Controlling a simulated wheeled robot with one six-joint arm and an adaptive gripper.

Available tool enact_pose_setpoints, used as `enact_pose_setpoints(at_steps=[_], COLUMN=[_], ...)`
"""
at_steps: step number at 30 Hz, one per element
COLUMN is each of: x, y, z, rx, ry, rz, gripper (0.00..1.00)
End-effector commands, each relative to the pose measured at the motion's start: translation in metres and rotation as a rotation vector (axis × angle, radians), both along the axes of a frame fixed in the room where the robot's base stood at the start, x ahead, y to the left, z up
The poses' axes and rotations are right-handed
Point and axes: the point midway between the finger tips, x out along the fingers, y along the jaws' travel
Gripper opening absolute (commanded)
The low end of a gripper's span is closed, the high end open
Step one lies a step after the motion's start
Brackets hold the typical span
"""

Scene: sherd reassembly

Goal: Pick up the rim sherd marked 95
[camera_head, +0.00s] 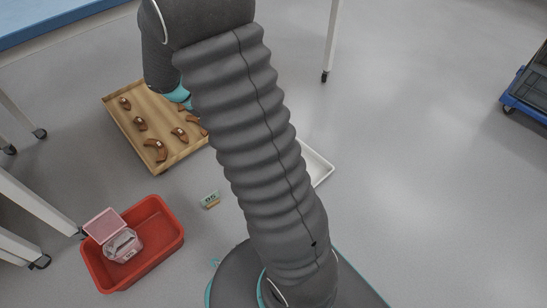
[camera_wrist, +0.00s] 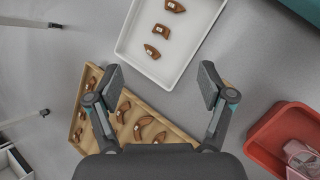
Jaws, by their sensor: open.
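Several brown sherds with small pale labels lie in a wooden tray (camera_head: 125,128), which also shows in the wrist view (camera_wrist: 73,133). One curved sherd (camera_head: 155,149) is near the tray's front edge. Three more sherds, one of them here (camera_wrist: 152,51), lie in a white tray (camera_wrist: 126,46). The labels are too small to read, so I cannot tell which sherd is marked 95. A small card (camera_head: 210,199) reading 95 stands on the floor. My gripper (camera_wrist: 162,80) is open and empty, its fingers apart above the trays. My arm hides part of both trays in the head view.
A red bin (camera_head: 167,249) holding a clear box with a pink lid (camera_head: 102,225) is at lower left. A blue-topped table (camera_head: 45,27) stands at upper left. A blue-based cart (camera_head: 524,107) is at far right. The floor at right is clear.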

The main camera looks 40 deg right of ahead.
Motion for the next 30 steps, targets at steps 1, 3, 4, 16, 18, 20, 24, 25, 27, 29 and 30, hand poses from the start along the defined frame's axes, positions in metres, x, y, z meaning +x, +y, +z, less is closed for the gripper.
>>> enact_pose_setpoints(at_steps=[1,3,4,16,18,20,24,25,27,29,30], x=[0.008,0.017,0.021,0.052,0.053,0.052,0.048,0.047,0.044,0.042,0.041], y=[-0.005,-0.012,-0.015,-0.050,-0.055,-0.060,-0.068,-0.069,-0.072,-0.073,-0.074], z=[-0.017,-0.037,-0.046,-0.184,-0.211,-0.233,-0.279,-0.287,-0.303,-0.313,-0.319], rx=[-0.021,-0.054,-0.068,-0.231,-0.256,-0.277,-0.316,-0.324,-0.338,-0.347,-0.351], ry=[0.044,0.098,0.122,0.426,0.477,0.521,0.604,0.620,0.648,0.667,0.677], rz=[0.022,0.056,0.070,0.282,0.323,0.357,0.428,0.441,0.467,0.485,0.494], gripper=[0.81,0.81,0.81,0.81,0.81,0.81,0.81,0.81,0.81,0.81,0.81])
